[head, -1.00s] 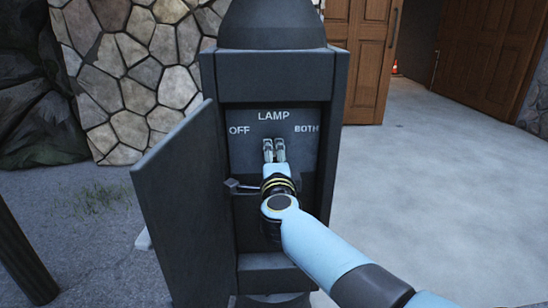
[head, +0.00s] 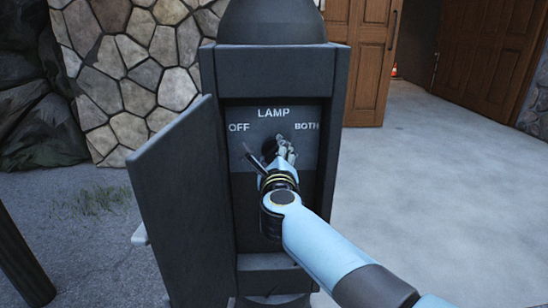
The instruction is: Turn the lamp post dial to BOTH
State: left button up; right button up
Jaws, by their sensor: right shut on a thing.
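The lamp post (head: 275,68) stands upright with its box front open. Its panel shows the words LAMP, OFF at left and BOTH at right. A dark dial (head: 268,149) sits below LAMP, mostly hidden behind my right gripper (head: 284,146). My right gripper is shut on the dial, its fingers tilted up toward the right, below and left of BOTH. The dial's own pointer cannot be made out behind the fingers. My left gripper is not in view.
The post's door (head: 180,205) hangs open on the left, beside my right wrist. A stone wall (head: 125,75) and wooden doors (head: 371,55) stand behind. Pale paving (head: 430,170) to the right is clear. A dark post (head: 20,255) stands at lower left.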

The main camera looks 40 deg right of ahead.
jog(key=shift+m, duration=0.6)
jog(key=o, duration=1.2)
jog(key=v, duration=0.7)
jog(key=shift+s+a, duration=0.1)
jog(key=shift+s, duration=0.15)
jog(key=shift+f, duration=0.15)
